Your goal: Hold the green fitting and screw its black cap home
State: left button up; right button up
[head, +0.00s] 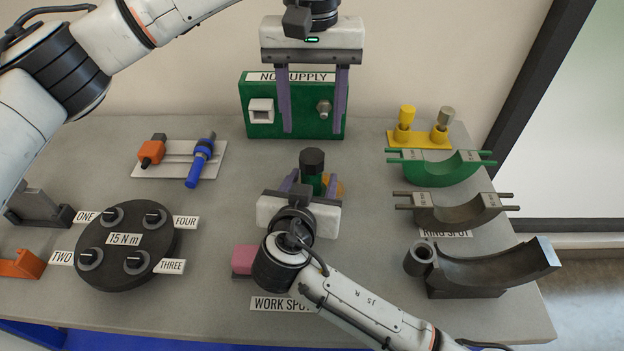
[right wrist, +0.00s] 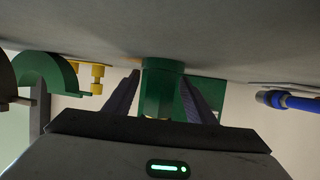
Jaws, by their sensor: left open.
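The green fitting (head: 313,184) stands upright on the table near the middle, with its black cap (head: 312,160) on top. I cannot tell how far the cap is screwed down. My right gripper (head: 311,187) is around the fitting, one purple finger on each side. In the right wrist view the green fitting (right wrist: 162,88) fills the space between the fingers of my right gripper (right wrist: 160,92); the cap is not visible there. My left gripper (head: 314,128) is open and empty, pointing down behind and above the cap, in front of the green supply board (head: 290,90).
A black round plate (head: 127,245) with several knobs is at left. A pink block (head: 244,260) lies left of my right wrist. Green (head: 440,168) and grey (head: 455,208) curved saddles and a dark curved piece (head: 500,270) are at right. A blue tool (head: 200,162) lies at back left.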

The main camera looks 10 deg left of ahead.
grip_shut()
